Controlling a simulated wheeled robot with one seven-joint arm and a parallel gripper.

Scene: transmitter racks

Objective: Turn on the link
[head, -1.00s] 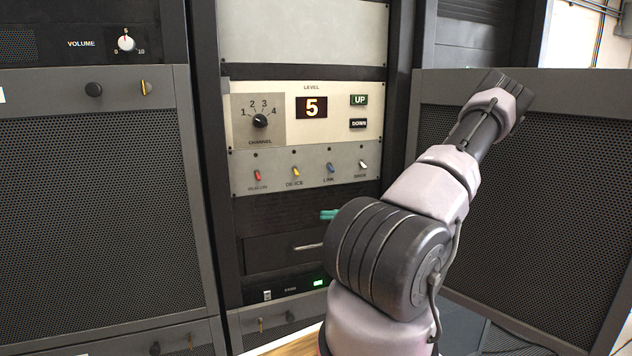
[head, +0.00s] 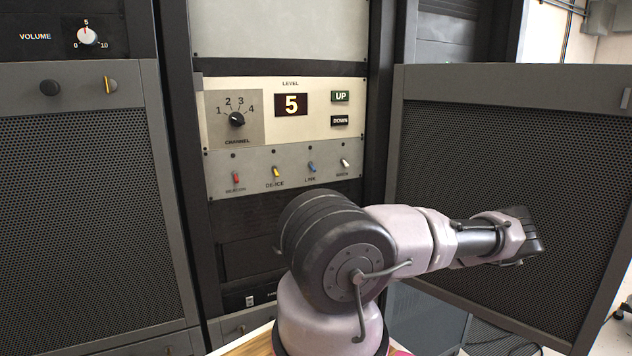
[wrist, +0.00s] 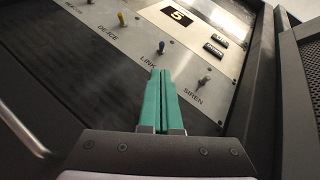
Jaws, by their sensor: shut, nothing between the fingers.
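The LINK switch is a small toggle with a blue lever (head: 311,167) on the grey lower strip of the rack panel. Its lever seems to point down, like the other toggles there. In the wrist view the blue lever (wrist: 161,47) stands just beyond the fingertips, above the printed word LINK. My gripper (wrist: 161,72) has two teal fingers pressed together with nothing between them. The tips lie near the LINK label, short of the lever; contact with the panel cannot be told. In the head view my arm hides the gripper.
Beside LINK are the red BEACON toggle (head: 236,178), yellow DE-ICE toggle (head: 276,172) and white SIREN toggle (head: 345,162). Above are the CHANNEL knob (head: 237,119), a level display (head: 291,104) reading 5, and UP and DOWN buttons. An open mesh door (head: 490,150) stands at right.

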